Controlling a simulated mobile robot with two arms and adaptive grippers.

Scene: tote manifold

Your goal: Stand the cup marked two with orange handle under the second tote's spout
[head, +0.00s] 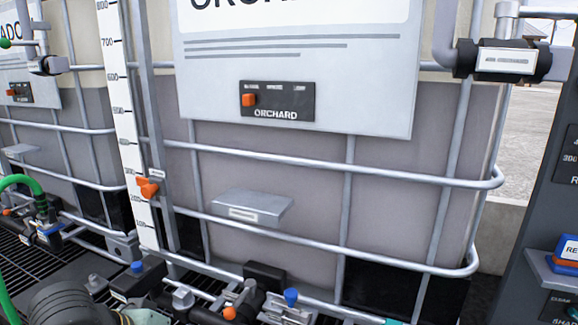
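A large caged tote (290,165) labelled ORCHARD fills the middle of the head view. Low on its front is a valve outlet (245,297) with an orange knob, cut off by the bottom edge. A second tote (70,115), its label ending in "ADO", stands at the left. A green hose (22,183) runs to fittings below it. I cannot tell from this view which tote counts as second. No cup with an orange handle is visible.
A small grey shelf (252,207) juts from the ORCHARD tote and looks empty. A dark panel (535,235) stands at the right with a ledge bearing a blue and red labelled item (567,250). Pipes and dark grating (20,255) lie along the bottom.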

